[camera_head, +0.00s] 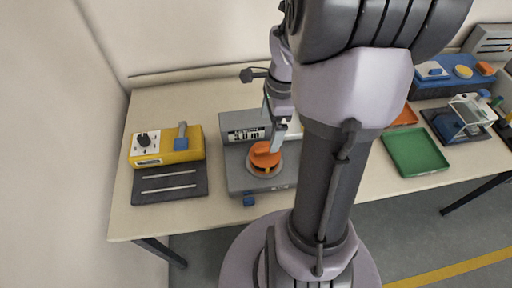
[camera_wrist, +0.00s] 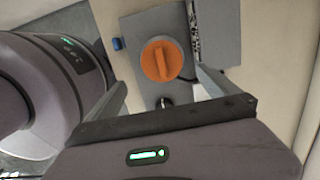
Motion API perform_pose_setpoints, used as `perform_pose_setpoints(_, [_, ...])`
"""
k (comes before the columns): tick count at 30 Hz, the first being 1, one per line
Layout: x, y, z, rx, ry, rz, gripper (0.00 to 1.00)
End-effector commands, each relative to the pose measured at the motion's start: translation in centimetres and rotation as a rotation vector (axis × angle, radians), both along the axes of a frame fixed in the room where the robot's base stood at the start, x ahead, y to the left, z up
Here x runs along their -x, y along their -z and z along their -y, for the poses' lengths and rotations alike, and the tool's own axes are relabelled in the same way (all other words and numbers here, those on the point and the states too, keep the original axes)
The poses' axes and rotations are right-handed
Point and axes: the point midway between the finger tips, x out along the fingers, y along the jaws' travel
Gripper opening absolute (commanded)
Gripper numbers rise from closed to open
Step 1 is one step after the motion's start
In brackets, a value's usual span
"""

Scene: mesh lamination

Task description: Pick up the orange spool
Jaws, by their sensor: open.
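The orange spool (camera_head: 265,155) sits on the round plate of a grey machine (camera_head: 236,179) near the middle of the table. In the wrist view the spool (camera_wrist: 161,60) shows a raised bar across its top. My gripper (camera_head: 274,124) is close above and behind the spool. In the wrist view the two fingers of my gripper (camera_wrist: 166,87) are spread apart with nothing between their tips. The spool lies ahead of them. Whether a finger touches the spool cannot be told. My arm hides the machine's right part in the head view.
A yellow control box (camera_head: 168,148) and a dark slotted plate (camera_head: 170,186) stand left of the machine. A green tray (camera_head: 415,151) and a blue device (camera_head: 460,117) are to the right. A blue knob (camera_head: 249,200) sticks out at the machine's front.

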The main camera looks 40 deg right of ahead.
Motion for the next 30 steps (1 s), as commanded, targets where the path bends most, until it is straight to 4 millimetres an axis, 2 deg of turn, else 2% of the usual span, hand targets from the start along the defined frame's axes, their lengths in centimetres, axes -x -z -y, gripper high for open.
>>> perform_pose_setpoints(1, [-0.1,2.2,-0.2,-0.002,-0.001,-0.002,1.00])
perform_pose_setpoints(3, [-0.2,4.2,-0.4,-0.002,-0.001,-0.002,1.00])
perform_pose_setpoints(6, [-0.3,6.1,-0.6,0.000,-0.002,-0.001,1.00])
perform_pose_setpoints(13, [-0.5,8.2,-0.6,0.000,-0.002,0.000,1.00])
perform_pose_setpoints(19, [-0.6,12.2,-0.7,-0.001,-0.002,0.000,1.00])
perform_pose_setpoints(25, [-0.7,12.1,-0.7,0.001,-0.003,0.002,1.00])
perform_pose_setpoints(26, [-0.7,12.1,-0.7,0.001,-0.003,0.002,0.96])
perform_pose_setpoints(30, [-0.7,12.0,-0.7,0.001,-0.003,0.002,0.69])
